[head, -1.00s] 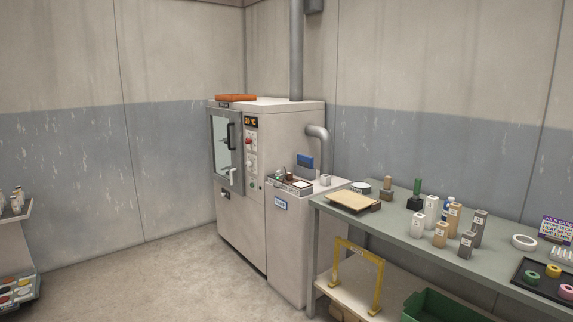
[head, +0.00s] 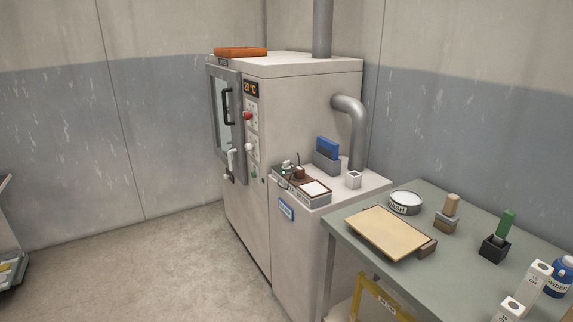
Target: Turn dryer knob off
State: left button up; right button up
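The dryer is a tall off-white cabinet (head: 312,110) against the back wall, with a grey-framed glass door (head: 214,112) that looks closed and has a dark handle (head: 227,105). A control strip runs beside the door. It carries an orange-lit display (head: 251,87) that seems to read 20 °C, a red knob (head: 247,116), a white knob (head: 249,147) below it and a small green button (head: 253,174). The labels and knob positions are too small to read. Neither of my grippers is in view.
A lower cabinet (head: 300,240) adjoins the dryer, with a tray of small items (head: 313,201) on top. A green-grey table (head: 398,262) with a board, a tin, stamps and bottles fills the right. An orange tray (head: 240,52) lies atop the dryer.

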aim_at(285, 165)
jog(key=i+j+z, duration=0.1)
jog(key=i+j, duration=0.65)
jog(key=j, duration=0.05)
